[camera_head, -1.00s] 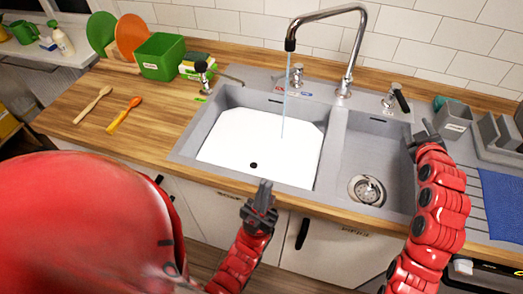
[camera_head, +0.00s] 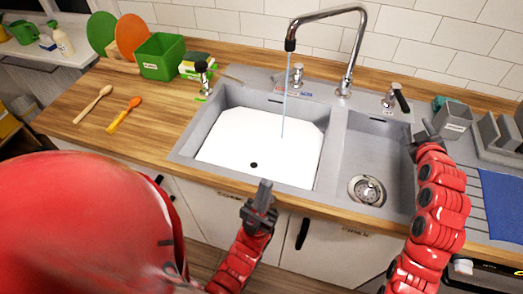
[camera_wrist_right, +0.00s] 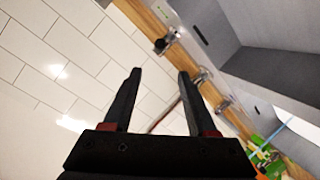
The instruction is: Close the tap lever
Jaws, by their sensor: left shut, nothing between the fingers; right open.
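A chrome tap (camera_head: 350,50) arches over the left basin, and a thin stream of water (camera_head: 284,105) runs from its spout. A black-handled lever (camera_head: 396,97) stands on the sink's back rim, right of the tap. A small chrome fitting (camera_head: 297,75) stands left of the tap base, and a black-knobbed one (camera_head: 203,75) farther left. I cannot tell which works the water. My right gripper (camera_head: 425,130) is open, above the right basin's right edge, apart from the black-handled lever; its open fingers also show in the right wrist view (camera_wrist_right: 159,74). My left gripper (camera_head: 264,188) is shut and empty before the sink's front edge.
The left basin (camera_head: 215,120) has a white bottom; the right basin (camera_head: 365,150) has a drain. A grey caddy (camera_head: 453,122) and dish rack (camera_head: 497,132) stand at right. Two spoons and a green box (camera_head: 161,56) are on the left counter. The white tiled wall bounds the back.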

